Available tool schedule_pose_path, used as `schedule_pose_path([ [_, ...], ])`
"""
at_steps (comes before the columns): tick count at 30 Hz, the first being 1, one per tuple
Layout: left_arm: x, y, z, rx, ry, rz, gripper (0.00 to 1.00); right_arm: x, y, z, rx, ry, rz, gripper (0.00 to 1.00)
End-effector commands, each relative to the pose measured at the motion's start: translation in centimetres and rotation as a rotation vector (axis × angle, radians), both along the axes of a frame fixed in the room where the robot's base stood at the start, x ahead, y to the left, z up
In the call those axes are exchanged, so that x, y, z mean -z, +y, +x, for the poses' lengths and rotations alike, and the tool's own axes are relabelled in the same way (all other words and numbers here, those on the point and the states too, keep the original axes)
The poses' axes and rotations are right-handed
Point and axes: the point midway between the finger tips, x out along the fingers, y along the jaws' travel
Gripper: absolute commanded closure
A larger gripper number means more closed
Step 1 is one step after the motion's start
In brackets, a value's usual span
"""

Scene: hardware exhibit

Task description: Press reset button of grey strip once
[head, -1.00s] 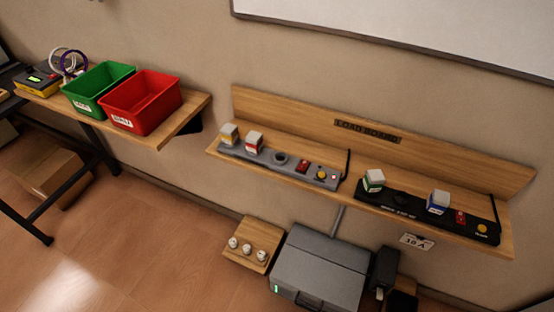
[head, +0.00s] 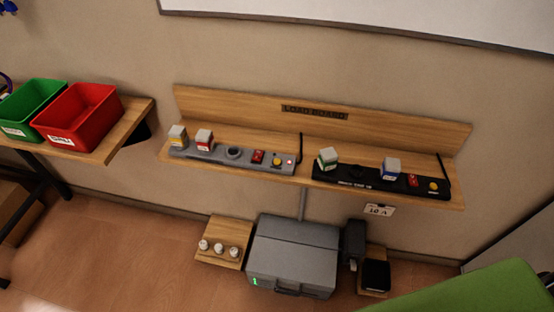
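The grey strip (head: 218,155) lies on the left part of the wooden shelf below the "LOAD BOARD" sign. The button's label is too small to read. Neither of my grippers is in view, and nothing touches the strip.
A black strip (head: 330,178) with green and blue plugs shares the shelf (head: 180,96). Below are a grey case (head: 292,262) and a small board with white knobs (head: 225,228). Red (head: 80,118) and green bins stand left. A green surface (head: 470,290) fills the lower right.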

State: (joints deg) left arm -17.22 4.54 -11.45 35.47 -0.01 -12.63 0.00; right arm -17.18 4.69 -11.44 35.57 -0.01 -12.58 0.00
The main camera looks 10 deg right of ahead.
Motion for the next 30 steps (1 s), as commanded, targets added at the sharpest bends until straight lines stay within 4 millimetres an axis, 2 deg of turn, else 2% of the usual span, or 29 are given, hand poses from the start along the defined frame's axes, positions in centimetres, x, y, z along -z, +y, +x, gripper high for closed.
schedule_pose_path([
  [1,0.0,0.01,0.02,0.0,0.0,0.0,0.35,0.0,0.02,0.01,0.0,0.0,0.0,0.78],
  [3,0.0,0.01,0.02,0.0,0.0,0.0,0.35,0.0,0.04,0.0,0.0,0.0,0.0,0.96],
  [4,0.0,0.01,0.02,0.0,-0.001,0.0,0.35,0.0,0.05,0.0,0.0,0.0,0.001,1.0],
  [30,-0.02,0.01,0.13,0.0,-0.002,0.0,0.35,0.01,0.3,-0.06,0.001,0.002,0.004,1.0],
])
